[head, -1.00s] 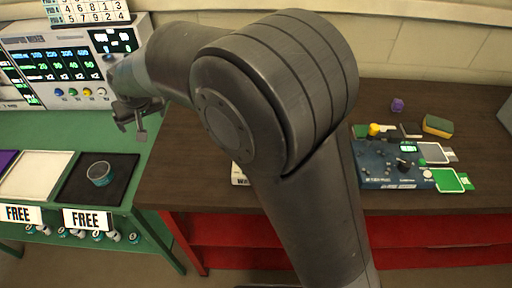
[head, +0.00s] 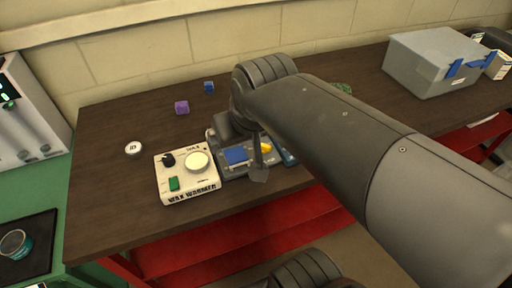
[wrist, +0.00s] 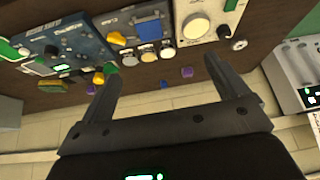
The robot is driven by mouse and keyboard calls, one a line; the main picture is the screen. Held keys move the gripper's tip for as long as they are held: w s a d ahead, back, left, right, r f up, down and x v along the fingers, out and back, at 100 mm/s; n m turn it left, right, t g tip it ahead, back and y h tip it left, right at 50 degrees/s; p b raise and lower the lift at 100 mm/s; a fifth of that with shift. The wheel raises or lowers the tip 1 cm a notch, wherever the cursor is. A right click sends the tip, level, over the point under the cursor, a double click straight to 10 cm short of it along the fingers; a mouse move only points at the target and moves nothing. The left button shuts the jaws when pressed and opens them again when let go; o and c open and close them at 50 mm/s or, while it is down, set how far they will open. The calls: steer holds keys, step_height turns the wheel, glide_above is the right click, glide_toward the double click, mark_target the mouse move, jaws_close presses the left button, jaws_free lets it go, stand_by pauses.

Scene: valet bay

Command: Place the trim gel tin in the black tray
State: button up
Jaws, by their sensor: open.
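The trim gel tin, a small round teal tin with a grey top (head: 15,243), rests inside the black tray (head: 44,228) on the green bench. My gripper (head: 260,168) is well to the right, over the brown table by the wax warmer, partly hidden by my arm. In the wrist view my gripper (wrist: 162,70) has its fingers wide apart with nothing between them. The tin and tray are not seen in the wrist view.
A white wax warmer (head: 188,188) stands on the brown table beside a grey device with a blue panel (head: 236,156). Purple (head: 182,107) and blue (head: 209,87) cubes and a white disc (head: 133,148) lie behind. A grey bin (head: 435,62) stands far right.

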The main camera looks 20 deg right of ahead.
steer(key=shift+m, duration=0.4)
steer(key=s, duration=0.1)
steer(key=s+d+f, duration=0.1)
steer(key=s+d, duration=0.1)
steer(key=s, duration=0.1)
steer(key=shift+d+f, duration=0.15)
steer(key=shift+f, duration=0.1)
